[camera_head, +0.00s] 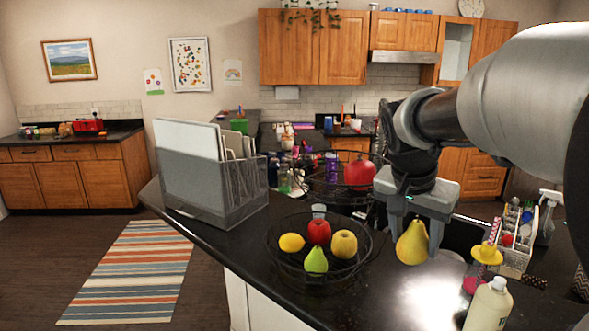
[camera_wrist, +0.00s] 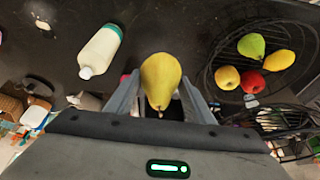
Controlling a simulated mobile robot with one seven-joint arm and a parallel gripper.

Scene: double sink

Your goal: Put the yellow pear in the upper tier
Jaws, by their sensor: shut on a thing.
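The yellow pear (camera_head: 412,243) is held upright between the fingers of my gripper (camera_head: 415,222), raised above the black counter. It also shows between the fingers in the wrist view (camera_wrist: 161,80). A two-tier black wire basket stands left of my gripper in the head view. Its lower tier (camera_head: 296,277) holds a lemon (camera_head: 291,242), a red apple (camera_head: 319,231), a yellow apple (camera_head: 344,243) and a green pear (camera_head: 316,259). In the wrist view the lower tier (camera_wrist: 212,62) is at the right.
A mesh file holder (camera_head: 245,196) with folders stands left of the basket. The sink (camera_head: 462,236) lies behind my gripper.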

